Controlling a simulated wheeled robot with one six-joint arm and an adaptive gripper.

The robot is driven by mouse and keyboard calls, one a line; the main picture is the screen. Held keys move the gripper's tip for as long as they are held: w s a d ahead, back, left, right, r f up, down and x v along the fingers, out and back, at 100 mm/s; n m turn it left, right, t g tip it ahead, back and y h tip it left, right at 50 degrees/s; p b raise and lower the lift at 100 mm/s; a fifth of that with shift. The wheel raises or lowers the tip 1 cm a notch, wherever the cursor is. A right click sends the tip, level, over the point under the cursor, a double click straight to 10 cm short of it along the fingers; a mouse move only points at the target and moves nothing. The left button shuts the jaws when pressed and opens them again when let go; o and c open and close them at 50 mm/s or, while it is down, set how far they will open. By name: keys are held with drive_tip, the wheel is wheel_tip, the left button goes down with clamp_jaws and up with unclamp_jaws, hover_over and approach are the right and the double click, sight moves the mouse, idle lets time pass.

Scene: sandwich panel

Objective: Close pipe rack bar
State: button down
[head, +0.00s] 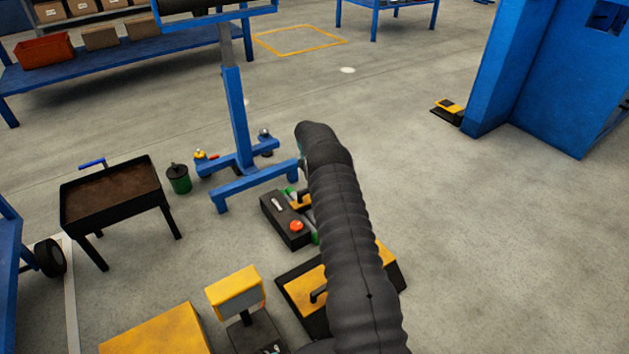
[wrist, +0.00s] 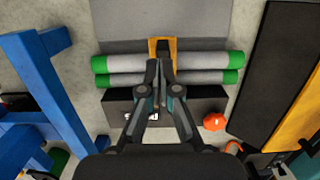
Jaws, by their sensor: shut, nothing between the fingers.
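In the wrist view two grey pipes with green ends (wrist: 200,78) lie side by side across the rack. A yellow bar (wrist: 161,46) crosses over them at the middle, and its near part is hidden behind my fingers. My gripper (wrist: 159,68) is shut and empty, with its fingertips over the pipes at the near end of the bar. I cannot tell whether they touch it. In the head view the yellow bar (head: 301,202) and a green pipe end show beside my arm, which hides the rest of the rack and my gripper.
A black box (head: 279,218) with a red button (head: 296,226) is on the near side of the pipes. A blue stand (head: 240,130) is close on the left. A black and yellow unit (wrist: 285,80) is on the right in the wrist view. Open floor (head: 450,220) lies to the right.

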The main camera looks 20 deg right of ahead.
drive_tip(key=r, duration=0.2)
drive_tip(key=r+p, duration=0.1)
drive_tip(key=shift+w+d+r, duration=0.15)
drive_tip(key=shift+d+r, duration=0.05)
drive_tip(key=shift+r, duration=0.2)
drive_tip(key=d+r, duration=0.6)
drive_tip(key=shift+w+d+r, duration=0.15)
drive_tip(key=shift+w+d, duration=0.1)
drive_tip(key=shift+w, duration=0.2)
